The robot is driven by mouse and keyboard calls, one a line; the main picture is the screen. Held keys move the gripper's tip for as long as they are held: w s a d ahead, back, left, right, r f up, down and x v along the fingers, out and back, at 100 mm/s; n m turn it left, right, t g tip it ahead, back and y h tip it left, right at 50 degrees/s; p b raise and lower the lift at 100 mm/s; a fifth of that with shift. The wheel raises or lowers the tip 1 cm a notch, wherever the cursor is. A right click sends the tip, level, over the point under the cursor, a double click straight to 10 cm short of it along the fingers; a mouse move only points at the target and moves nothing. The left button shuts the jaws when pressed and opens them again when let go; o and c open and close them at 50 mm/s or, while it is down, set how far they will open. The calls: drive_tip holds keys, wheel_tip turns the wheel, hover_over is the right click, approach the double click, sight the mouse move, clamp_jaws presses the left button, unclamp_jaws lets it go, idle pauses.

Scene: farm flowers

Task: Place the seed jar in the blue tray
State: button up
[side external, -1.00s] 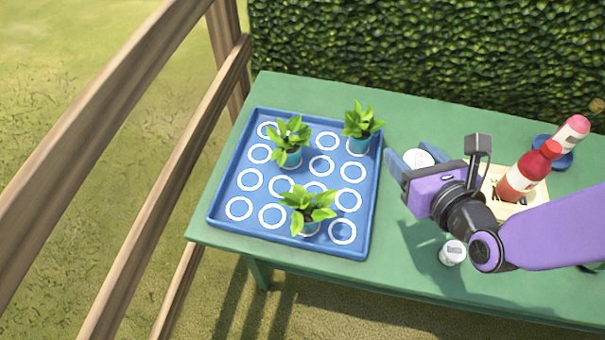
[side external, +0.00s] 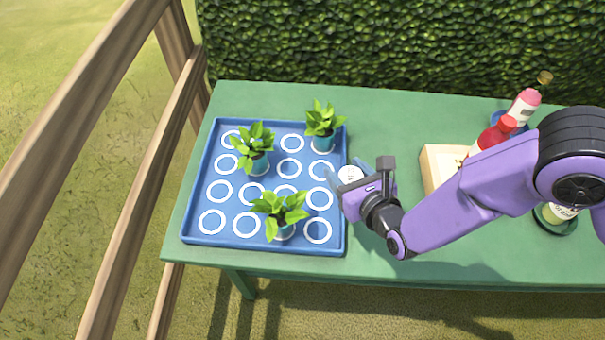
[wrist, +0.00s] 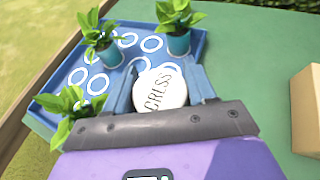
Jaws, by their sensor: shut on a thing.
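The seed jar has a round white lid (wrist: 160,90) lettered "CRESS" in the wrist view, and the lid also shows in the side view (side external: 350,176). My gripper (wrist: 162,72) is shut on the jar, with one blue-grey finger on each side. The jar's body is mostly hidden by the fingers. In the side view my gripper (side external: 338,182) is at the right edge of the blue tray (side external: 265,246); its exact height is hard to tell. The tray has rows of white rings, and it also shows beyond the jar in the wrist view (wrist: 203,42).
Three potted plants stand in the tray: back right (side external: 322,138), upper left (side external: 258,163) and front (side external: 283,230). Many rings are free. A wooden box (side external: 440,165), a red bottle (side external: 490,137) and a pink-capped bottle (side external: 523,105) stand at the right. Green table (side external: 395,115) lies bare behind.

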drive_tip(key=w+a+f, duration=0.2)
drive_tip(key=w+a, duration=0.1)
hover_over(309, 182)
drive_tip(key=d, duration=0.1)
drive_tip(key=f, duration=0.2)
drive_tip(key=s+f, duration=0.1)
drive_tip(key=f, duration=0.1)
drive_tip(key=shift+f, duration=0.25)
drive_tip(key=shift+w+a+f, duration=0.45)
drive_tip(key=shift+f, duration=1.8)
drive_tip(key=shift+f, duration=0.2)
drive_tip(key=o, duration=1)
drive_tip(key=shift+o, duration=0.2)
drive_tip(key=shift+r, duration=0.1)
